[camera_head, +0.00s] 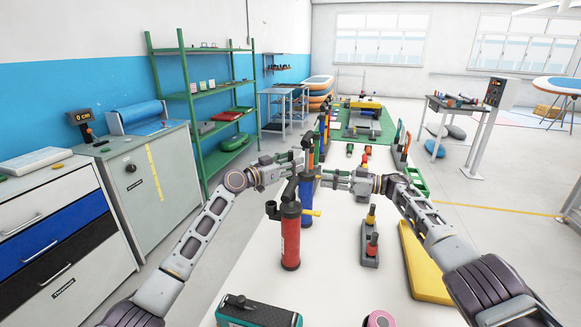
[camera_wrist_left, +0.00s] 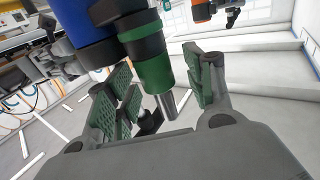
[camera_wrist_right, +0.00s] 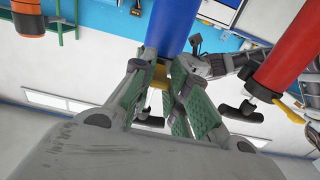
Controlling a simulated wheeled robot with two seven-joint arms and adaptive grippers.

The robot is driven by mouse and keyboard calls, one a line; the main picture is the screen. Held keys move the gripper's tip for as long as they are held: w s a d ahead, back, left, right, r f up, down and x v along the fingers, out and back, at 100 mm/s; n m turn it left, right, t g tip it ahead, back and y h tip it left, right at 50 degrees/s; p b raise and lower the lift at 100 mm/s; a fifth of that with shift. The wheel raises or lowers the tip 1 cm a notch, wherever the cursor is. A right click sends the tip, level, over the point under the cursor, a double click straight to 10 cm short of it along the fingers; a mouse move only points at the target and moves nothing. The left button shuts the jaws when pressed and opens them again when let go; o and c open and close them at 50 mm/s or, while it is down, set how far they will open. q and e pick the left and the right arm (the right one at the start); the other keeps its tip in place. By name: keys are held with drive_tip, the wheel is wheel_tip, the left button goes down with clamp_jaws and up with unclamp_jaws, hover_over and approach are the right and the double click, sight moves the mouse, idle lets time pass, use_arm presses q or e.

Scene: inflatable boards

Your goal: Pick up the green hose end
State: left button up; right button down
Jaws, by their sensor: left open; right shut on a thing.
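The green hose end (camera_wrist_left: 154,65) shows in the left wrist view as a green band with black collars and a silver tip. It lies between the spread fingers of my left gripper (camera_wrist_left: 160,95), which is open; I see no clear contact. In the head view my left gripper (camera_head: 298,160) is at the top of the blue pump (camera_head: 306,187), behind the red pump. My right gripper (camera_head: 330,177) comes in from the right against the blue pump. In the right wrist view my right gripper (camera_wrist_right: 165,92) is shut around a yellow part (camera_wrist_right: 158,76) below the blue body (camera_wrist_right: 172,22).
The red pump (camera_head: 290,240) stands on the white table (camera_head: 335,270) just in front of both grippers. A grey block with small pegs (camera_head: 370,245) and a yellow board (camera_head: 424,270) lie to the right. A teal-and-black case (camera_head: 258,313) is at the front edge.

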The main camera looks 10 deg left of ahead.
use_arm(q)
drive_tip(key=c, duration=1)
drive_tip(key=shift+r, duration=0.1)
drive_tip(key=shift+c, duration=0.2)
drive_tip(key=shift+r, duration=4.95)
use_arm(e)
drive_tip(key=c, duration=1.3)
unclamp_jaws()
drive_tip(key=shift+d, duration=0.15)
drive_tip(key=shift+s+d, duration=0.25)
drive_tip(key=shift+d, duration=1.7)
drive_tip(key=shift+s+d, duration=0.25)
drive_tip(key=shift+d, duration=1.65)
drive_tip(key=shift+s+d, duration=0.25)
drive_tip(key=shift+d, duration=1.7)
use_arm(q)
drive_tip(key=shift+s, duration=0.15)
use_arm(e)
drive_tip(key=shift+s, duration=0.15)
